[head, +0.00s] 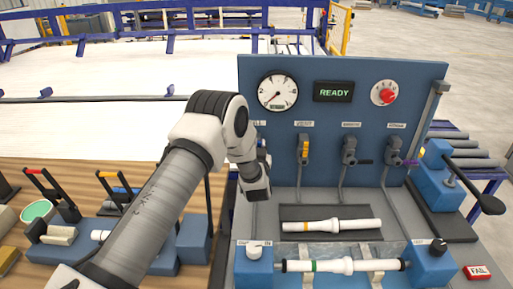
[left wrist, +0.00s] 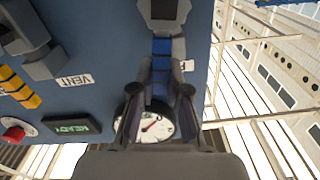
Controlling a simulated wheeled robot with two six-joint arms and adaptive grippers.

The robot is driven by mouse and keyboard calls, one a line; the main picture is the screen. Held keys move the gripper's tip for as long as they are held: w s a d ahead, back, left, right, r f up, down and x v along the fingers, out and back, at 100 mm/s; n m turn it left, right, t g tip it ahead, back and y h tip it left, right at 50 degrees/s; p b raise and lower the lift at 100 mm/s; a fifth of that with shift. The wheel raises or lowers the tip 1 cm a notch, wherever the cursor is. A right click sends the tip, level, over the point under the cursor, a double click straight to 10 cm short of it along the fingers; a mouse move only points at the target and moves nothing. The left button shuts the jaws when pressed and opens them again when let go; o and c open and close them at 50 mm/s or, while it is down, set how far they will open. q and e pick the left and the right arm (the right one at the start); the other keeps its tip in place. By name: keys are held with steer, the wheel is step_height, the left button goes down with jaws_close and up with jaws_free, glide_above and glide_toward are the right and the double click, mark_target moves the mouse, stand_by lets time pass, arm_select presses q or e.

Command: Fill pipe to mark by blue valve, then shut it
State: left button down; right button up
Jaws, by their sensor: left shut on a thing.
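The blue valve handle (left wrist: 161,65) on the blue panel shows in the left wrist view. My left gripper (left wrist: 161,78) is shut on it, one finger on each side. In the head view my left gripper (head: 258,158) is at the panel's left valve, and my arm hides most of the handle. My right gripper is not in view.
A yellow valve (head: 304,148), a black valve (head: 349,150) and a purple-tipped valve (head: 395,150) are to the right. The display (head: 334,91) reads READY, with a red knob (head: 387,95) beside it. Another pipe with an orange band (head: 332,226) lies on a dark pad.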

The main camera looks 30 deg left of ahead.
arm_select(q)
steer(key=w+d+f+m+b, duration=0.3)
steer(key=f+m+b, duration=0.3)
steer(key=m, duration=0.9)
steer(key=shift+d+m, duration=0.4)
steer(key=shift+d, duration=0.2)
steer(key=c, duration=1.4)
jaws_free()
steer(key=shift+o, duration=1.3)
steer(key=shift+a, duration=0.15)
steer(key=v, duration=1.1)
steer(key=shift+s+f, duration=0.25)
steer(key=shift+s, duration=0.2)
